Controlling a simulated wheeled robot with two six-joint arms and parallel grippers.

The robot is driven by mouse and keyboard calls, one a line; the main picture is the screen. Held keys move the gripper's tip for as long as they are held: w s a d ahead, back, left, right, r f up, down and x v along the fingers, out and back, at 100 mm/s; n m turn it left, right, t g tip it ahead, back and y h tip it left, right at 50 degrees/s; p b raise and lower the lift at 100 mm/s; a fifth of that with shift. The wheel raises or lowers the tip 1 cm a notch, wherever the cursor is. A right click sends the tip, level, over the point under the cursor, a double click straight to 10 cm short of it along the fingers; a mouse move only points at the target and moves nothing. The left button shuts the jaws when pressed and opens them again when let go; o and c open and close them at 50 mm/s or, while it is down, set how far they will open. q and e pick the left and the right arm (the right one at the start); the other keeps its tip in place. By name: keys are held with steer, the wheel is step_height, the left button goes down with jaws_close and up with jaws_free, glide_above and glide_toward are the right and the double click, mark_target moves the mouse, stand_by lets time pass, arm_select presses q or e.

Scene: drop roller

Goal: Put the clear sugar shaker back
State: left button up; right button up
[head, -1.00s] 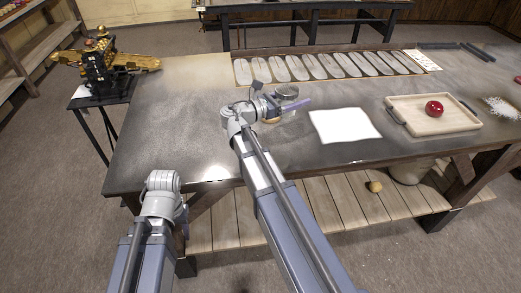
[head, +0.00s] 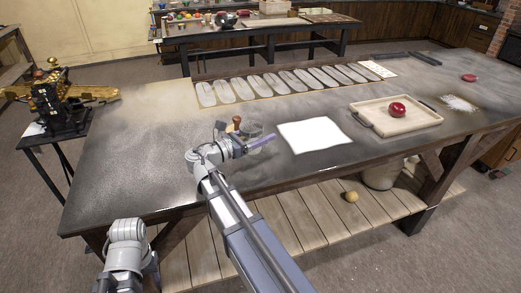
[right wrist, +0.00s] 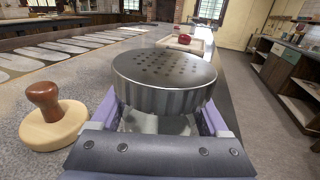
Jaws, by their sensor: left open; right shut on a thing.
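The clear sugar shaker (right wrist: 165,85) has a grey metal lid with holes and stands upright between the purple fingers of my right gripper (right wrist: 165,125). Its lower body is mostly hidden by the gripper. In the head view the shaker (head: 253,129) is over the dark table, left of the white sheet, with my right gripper (head: 252,143) shut on it. Whether its base touches the table cannot be seen. My left gripper (head: 153,272) is low at the table's front left, empty, its fingers mostly hidden behind the wrist.
A wooden tool with a brown knob (right wrist: 44,100) stands close beside the shaker, left in the wrist view. The white sheet (head: 314,135), a wooden tray (head: 375,122) with a red ball (head: 397,109) and a row of pale ovals (head: 290,82) are on the table (head: 130,165). The front left is bare.

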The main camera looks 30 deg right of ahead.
steer(key=shift+f+b, duration=1.75)
steer(key=shift+b, duration=0.05)
steer(key=shift+f, duration=0.2)
steer(key=o, duration=1.5)
steer(key=shift+c, duration=0.2)
steer(key=shift+r, duration=0.1)
steer(key=shift+r, duration=0.2)
steer(key=a, duration=0.8)
steer(key=s+a, duration=0.1)
steer(key=a, duration=0.3)
steer(key=shift+f, duration=0.15)
